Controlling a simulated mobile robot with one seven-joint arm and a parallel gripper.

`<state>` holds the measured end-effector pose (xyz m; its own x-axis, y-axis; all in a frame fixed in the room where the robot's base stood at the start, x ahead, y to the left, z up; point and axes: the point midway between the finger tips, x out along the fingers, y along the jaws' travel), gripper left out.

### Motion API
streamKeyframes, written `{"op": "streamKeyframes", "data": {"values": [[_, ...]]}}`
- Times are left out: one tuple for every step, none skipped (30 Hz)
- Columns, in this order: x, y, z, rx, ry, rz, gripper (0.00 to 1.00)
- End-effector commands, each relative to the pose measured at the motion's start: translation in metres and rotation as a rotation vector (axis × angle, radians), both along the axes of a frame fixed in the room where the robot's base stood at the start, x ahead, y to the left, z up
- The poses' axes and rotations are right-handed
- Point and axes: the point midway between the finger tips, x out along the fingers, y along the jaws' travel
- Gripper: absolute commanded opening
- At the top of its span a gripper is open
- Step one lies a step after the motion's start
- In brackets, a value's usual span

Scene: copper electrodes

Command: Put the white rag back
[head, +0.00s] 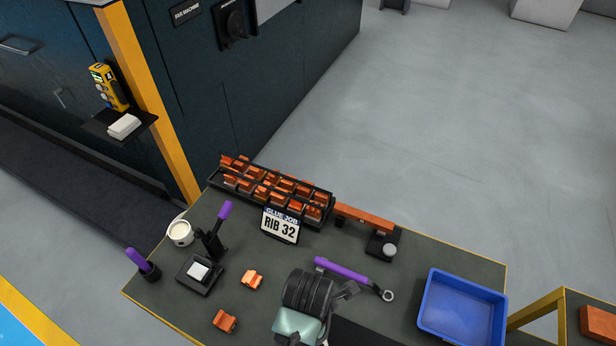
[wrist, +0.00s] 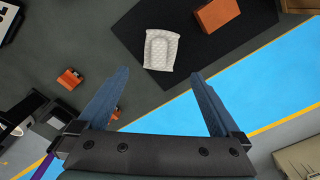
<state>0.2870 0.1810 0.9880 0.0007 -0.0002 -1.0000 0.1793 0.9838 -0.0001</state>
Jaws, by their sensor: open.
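A white quilted rag (wrist: 161,49) lies at the edge of a black mat (wrist: 205,55) in the wrist view, with a raised band along its middle. My gripper (wrist: 157,78) is open and empty. Its two blue-grey fingers point toward the rag, which lies beyond the tips and apart from them. In the head view my arm hides that part of the table, and the rag does not show there. A white folded item (head: 124,126) sits on a small dark shelf (head: 97,124) by the yellow post; I cannot tell if it is cloth.
A copper block (wrist: 217,14) lies on the mat near the rag. The table holds an electrode rack (head: 268,192), a RIB 32 sign (head: 280,226), a purple-handled tool (head: 342,269), a white cup (head: 180,232), loose copper pieces (head: 252,279) and a blue tray (head: 462,305).

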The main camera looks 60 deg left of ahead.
Motion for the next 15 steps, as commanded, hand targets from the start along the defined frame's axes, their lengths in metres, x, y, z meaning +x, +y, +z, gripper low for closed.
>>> {"op": "streamKeyframes", "data": {"values": [[0.001, 0.000, 0.009, 0.002, -0.003, 0.000, 1.00], [0.001, 0.001, 0.014, 0.003, -0.004, 0.000, 1.00], [0.001, 0.001, 0.019, 0.002, -0.002, 0.000, 1.00], [0.001, 0.001, 0.022, 0.002, -0.003, 0.000, 1.00], [0.001, 0.000, 0.025, 0.002, -0.002, 0.000, 1.00], [0.001, 0.000, 0.028, 0.001, -0.001, 0.000, 1.00], [0.001, 0.000, 0.030, 0.002, -0.002, 0.000, 1.00], [0.000, 0.000, 0.032, 0.001, -0.001, 0.000, 1.00], [0.000, 0.000, 0.033, 0.000, 0.000, 0.000, 1.00], [0.000, 0.000, 0.033, 0.000, 0.000, 0.000, 1.00], [0.000, 0.000, 0.034, 0.000, 0.000, 0.000, 1.00], [0.000, 0.000, 0.034, -0.001, 0.001, 0.000, 1.00], [0.000, 0.000, 0.034, -0.001, 0.001, 0.000, 1.00], [0.000, 0.000, 0.034, -0.001, 0.001, 0.000, 1.00], [0.000, 0.000, 0.034, 0.000, 0.000, 0.000, 1.00]]}}
